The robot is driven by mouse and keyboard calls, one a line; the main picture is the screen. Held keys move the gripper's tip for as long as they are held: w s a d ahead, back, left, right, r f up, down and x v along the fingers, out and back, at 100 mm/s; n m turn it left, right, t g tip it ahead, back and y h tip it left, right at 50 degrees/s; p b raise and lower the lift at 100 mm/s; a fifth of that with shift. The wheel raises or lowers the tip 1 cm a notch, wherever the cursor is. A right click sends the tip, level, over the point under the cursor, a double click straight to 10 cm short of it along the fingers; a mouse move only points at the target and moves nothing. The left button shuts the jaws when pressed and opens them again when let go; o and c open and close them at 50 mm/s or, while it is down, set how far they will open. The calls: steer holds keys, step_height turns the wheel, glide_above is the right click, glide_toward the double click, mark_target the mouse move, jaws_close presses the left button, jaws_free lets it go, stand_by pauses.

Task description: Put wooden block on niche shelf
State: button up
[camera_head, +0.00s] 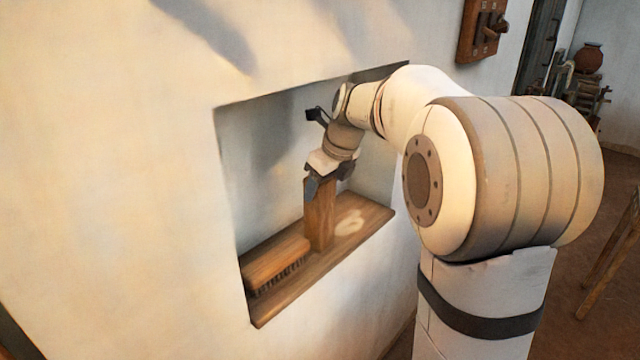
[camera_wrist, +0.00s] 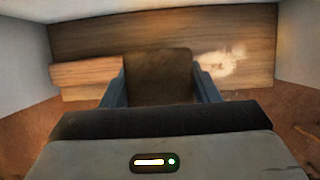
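The wooden block (camera_head: 319,222) stands upright on the niche shelf (camera_head: 354,241), a wooden board in a wall recess. Its lower end appears to touch the board. My gripper (camera_head: 325,182) is around the block's upper end from above, inside the niche. In the wrist view the block (camera_wrist: 159,75) fills the space between the two fingers of my gripper (camera_wrist: 160,92), one on each side, and the shelf board (camera_wrist: 120,38) lies beyond it. The fingers look closed against the block's sides.
A wooden brush (camera_head: 277,262) with dark bristles lies on the shelf just left of the block; its end also shows in the wrist view (camera_wrist: 86,72). A pale patch marks the board right of the block. The niche's side walls and top edge surround my arm.

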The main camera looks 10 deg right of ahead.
steer(key=o, duration=0.4)
steer(key=shift+r, duration=0.15)
steer(key=v, duration=0.8)
steer(key=s+f+n+h, duration=0.1)
steer(key=s+f+n, duration=0.4)
steer(key=s+n, duration=0.3)
steer(key=s+f+n, duration=0.5)
steer(key=s+n, duration=0.4)
steer(key=n, duration=0.2)
steer(key=s+f+n+h, duration=0.1)
steer(key=s+f+n, duration=0.4)
steer(key=s+n, duration=0.4)
steer(key=shift+a+f+n+h, duration=0.15)
steer(key=shift+a+n+h, duration=0.15)
steer(key=shift+a+n, duration=0.1)
